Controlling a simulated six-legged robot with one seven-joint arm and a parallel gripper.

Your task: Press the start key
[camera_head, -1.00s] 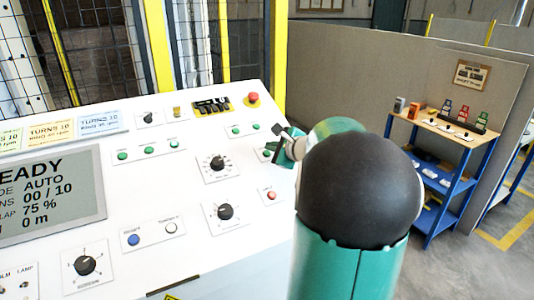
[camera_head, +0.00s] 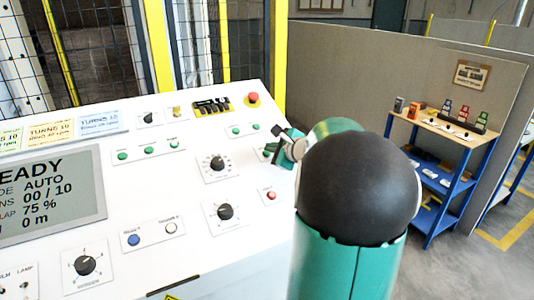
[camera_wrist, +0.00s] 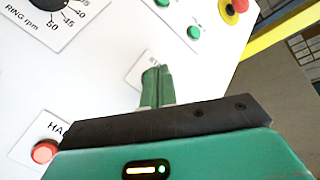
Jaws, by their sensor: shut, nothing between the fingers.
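The white control panel (camera_head: 185,190) carries a small label plate (camera_head: 262,147) on its right side. The same plate shows in the wrist view (camera_wrist: 137,74), with lettering that seems to begin "ST". My gripper (camera_head: 277,156) is over this plate. In the wrist view its two green fingers (camera_wrist: 155,74) are together with nothing between them. They cover most of the plate and hide the key on it. I cannot tell whether the fingertips touch the key. The display (camera_head: 50,195) reads READY, AUTO, 00 / 10.
A red button labelled "HA..." (camera_wrist: 45,151) lies lower left of the fingers in the wrist view. Green buttons (camera_wrist: 194,32) and a red mushroom button (camera_wrist: 239,5) are above. A black dial (camera_head: 217,163) is left of my gripper. A blue shelf (camera_head: 440,185) stands right.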

